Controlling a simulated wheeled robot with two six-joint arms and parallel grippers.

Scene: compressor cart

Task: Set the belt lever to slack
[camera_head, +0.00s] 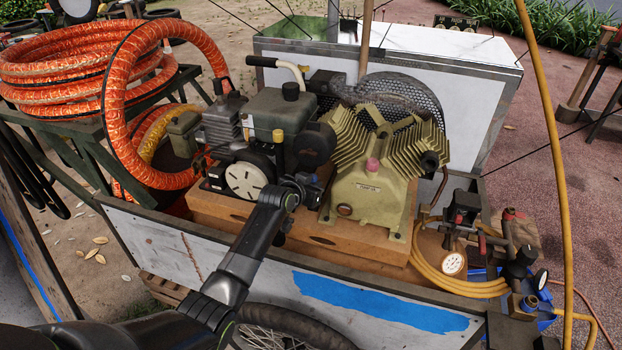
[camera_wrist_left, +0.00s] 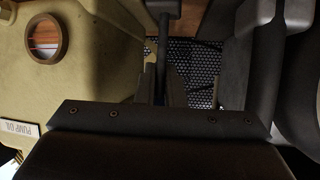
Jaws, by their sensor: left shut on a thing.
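My left gripper (camera_head: 312,192) reaches into the gap between the dark engine (camera_head: 277,112) and the olive pump (camera_head: 372,190). In the left wrist view its fingers (camera_wrist_left: 166,85) are closed on a narrow dark bar (camera_wrist_left: 167,30), which I take to be the belt lever. The bar runs up to a thicker dark end at the picture's top. The gripper's body hides its lower part, and in the head view my arm and the engine hide the lever. The slack mark is not visible. My right gripper is not in view.
A black mesh guard (camera_head: 402,92) stands behind the pump; it also shows in the left wrist view (camera_wrist_left: 200,62). The cart's front wall (camera_head: 200,250) lies under my left arm. Orange hose (camera_head: 60,75) is coiled left. A gauge (camera_head: 452,263) and yellow hose sit right.

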